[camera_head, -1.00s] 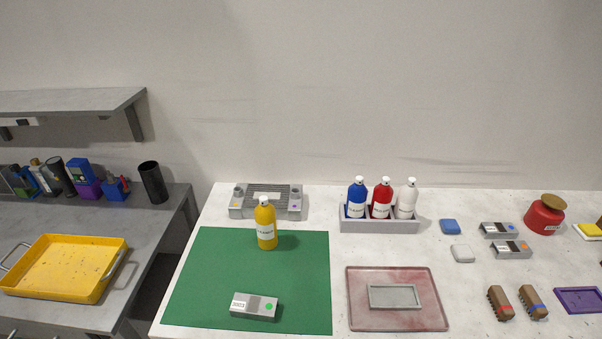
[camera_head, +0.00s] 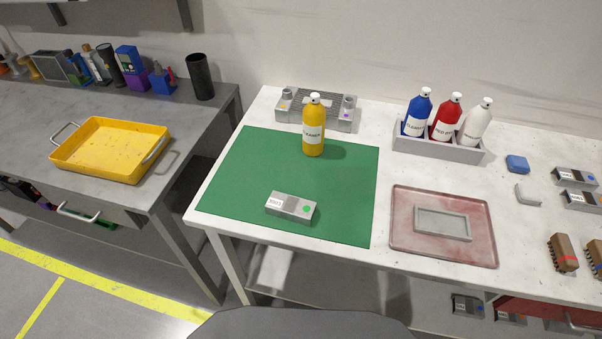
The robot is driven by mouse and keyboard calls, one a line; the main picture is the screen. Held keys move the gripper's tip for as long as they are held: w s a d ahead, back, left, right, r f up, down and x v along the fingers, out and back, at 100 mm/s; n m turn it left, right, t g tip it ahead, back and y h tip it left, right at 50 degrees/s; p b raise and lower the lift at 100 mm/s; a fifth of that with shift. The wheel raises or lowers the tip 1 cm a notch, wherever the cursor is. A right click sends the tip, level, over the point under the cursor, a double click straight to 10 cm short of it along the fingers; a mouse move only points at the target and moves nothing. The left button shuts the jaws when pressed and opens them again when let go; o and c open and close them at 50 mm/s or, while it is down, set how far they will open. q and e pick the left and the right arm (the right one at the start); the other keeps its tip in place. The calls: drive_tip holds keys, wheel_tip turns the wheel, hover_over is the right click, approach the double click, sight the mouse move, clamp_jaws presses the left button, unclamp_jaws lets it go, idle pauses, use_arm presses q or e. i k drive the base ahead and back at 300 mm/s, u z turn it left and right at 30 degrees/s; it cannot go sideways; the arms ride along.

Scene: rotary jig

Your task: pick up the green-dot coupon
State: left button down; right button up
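The green-dot coupon (camera_head: 290,207) is a grey metal block with a white label on its left and a green dot on its right. It lies flat on the green mat (camera_head: 235,195), close to the mat's front edge. A yellow bottle (camera_head: 313,130) stands upright on the mat behind it. Neither of my grippers is in view. Nothing touches the coupon from above.
A red tray (camera_head: 480,230) with a grey frame lies right of the mat. A grey caddy (camera_head: 430,148) with blue, red and white bottles stands behind it. A grey fixture (camera_head: 317,108) is at the back. A yellow tray (camera_head: 90,152) sits on the left bench.

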sight(301, 209)
drive_tip(key=u, duration=1.15)
drive_tip(key=k, duration=1.25)
drive_tip(key=z, duration=1.55)
drive_tip(key=i, duration=0.5)
